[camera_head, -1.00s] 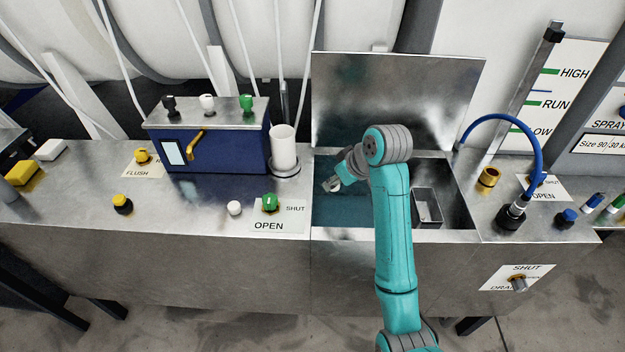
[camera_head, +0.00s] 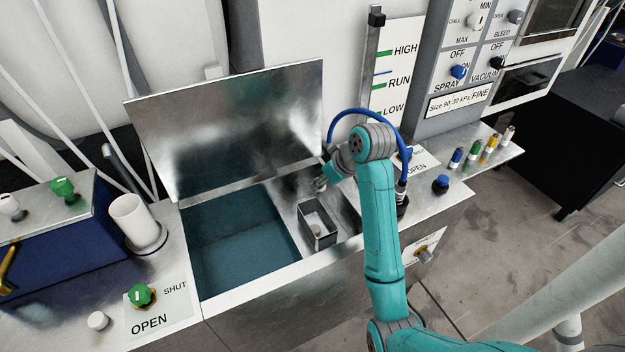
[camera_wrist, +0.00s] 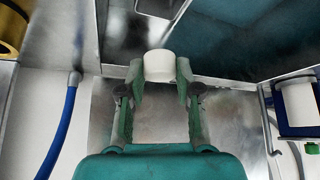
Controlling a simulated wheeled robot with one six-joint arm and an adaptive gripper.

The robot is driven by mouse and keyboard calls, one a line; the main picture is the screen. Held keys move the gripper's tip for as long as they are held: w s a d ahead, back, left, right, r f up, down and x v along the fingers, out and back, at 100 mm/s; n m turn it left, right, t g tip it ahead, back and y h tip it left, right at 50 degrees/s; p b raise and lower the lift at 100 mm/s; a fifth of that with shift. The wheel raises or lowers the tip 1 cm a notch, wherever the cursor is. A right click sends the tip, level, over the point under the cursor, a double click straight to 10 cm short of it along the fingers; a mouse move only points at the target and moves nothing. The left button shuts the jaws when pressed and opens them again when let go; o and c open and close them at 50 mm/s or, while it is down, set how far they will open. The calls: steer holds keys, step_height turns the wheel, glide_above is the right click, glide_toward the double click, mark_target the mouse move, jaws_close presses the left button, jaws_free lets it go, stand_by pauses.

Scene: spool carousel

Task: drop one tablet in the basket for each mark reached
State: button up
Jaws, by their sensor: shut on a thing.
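My gripper (camera_head: 319,184) is above the metal top just behind the small open metal basket (camera_head: 332,238), and its fingers are small in this view. In the wrist view my gripper (camera_wrist: 159,72) is shut on a white round tablet (camera_wrist: 159,65), held between the fingertips. A pale round thing (camera_head: 317,230) lies inside the basket. The upright gauge (camera_head: 404,65) has green marks at HIGH, RUN and LOW, and a short blue line shows a little above RUN.
An open tank (camera_head: 240,245) of teal liquid lies left of the basket, its raised lid (camera_head: 235,125) behind. A blue hose (camera_head: 370,112) arches behind my arm at the right. A white cylinder (camera_head: 134,222) and a green knob (camera_head: 140,296) stand left of the tank.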

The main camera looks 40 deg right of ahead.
steer(key=shift+f, duration=2.9)
steer(key=o, duration=1)
steer(key=v, duration=0.7)
steer(key=shift+r, duration=0.25)
steer(key=shift+s+d, duration=0.1)
steer(key=shift+s, duration=0.1)
